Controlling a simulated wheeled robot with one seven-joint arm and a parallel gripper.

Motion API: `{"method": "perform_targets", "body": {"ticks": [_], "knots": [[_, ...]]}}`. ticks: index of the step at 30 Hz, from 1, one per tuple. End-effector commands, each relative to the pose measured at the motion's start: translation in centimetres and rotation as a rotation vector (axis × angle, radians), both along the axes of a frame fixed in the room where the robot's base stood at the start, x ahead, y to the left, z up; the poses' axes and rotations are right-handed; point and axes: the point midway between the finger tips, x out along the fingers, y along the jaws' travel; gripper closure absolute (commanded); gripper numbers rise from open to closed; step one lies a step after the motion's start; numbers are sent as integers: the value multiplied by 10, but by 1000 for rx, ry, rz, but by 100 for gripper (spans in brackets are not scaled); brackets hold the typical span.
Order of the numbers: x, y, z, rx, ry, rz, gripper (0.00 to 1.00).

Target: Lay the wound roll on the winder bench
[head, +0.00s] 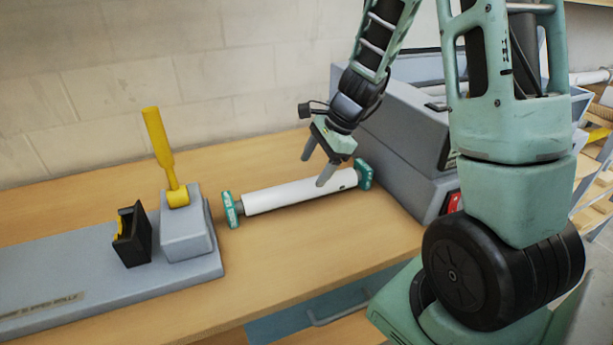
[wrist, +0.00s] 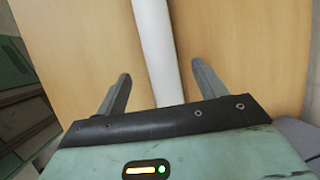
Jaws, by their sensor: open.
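The wound roll (head: 290,193) is a white cylinder with green end pieces. In the head view it lies on the wooden winder bench (head: 290,245), between a grey clamp block and a grey machine. My gripper (head: 314,171) is open above the right part of the roll, fingers pointing down. In the wrist view the white roll (wrist: 156,50) runs lengthwise between the two open fingers (wrist: 160,85), and the jaws hold nothing. Whether a finger touches the roll cannot be told.
A grey base plate (head: 90,285) with a block and yellow lever (head: 159,145) stands left of the roll, beside a small black holder (head: 131,237). A grey machine (head: 400,130) stands behind and right. The bench front is clear; a blue drawer (head: 310,315) is below.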

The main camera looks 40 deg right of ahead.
Motion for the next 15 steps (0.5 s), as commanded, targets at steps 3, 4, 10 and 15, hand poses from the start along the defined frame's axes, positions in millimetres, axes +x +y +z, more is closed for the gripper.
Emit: {"method": "perform_targets", "body": {"ticks": [3,4,10,15], "knots": [[-6,-7,23,-1,-3,0,30],[-7,-9,27,-2,-3,0,30],[-13,-15,43,0,-1,1,30],[-14,-9,46,-5,-1,32,30]]}}
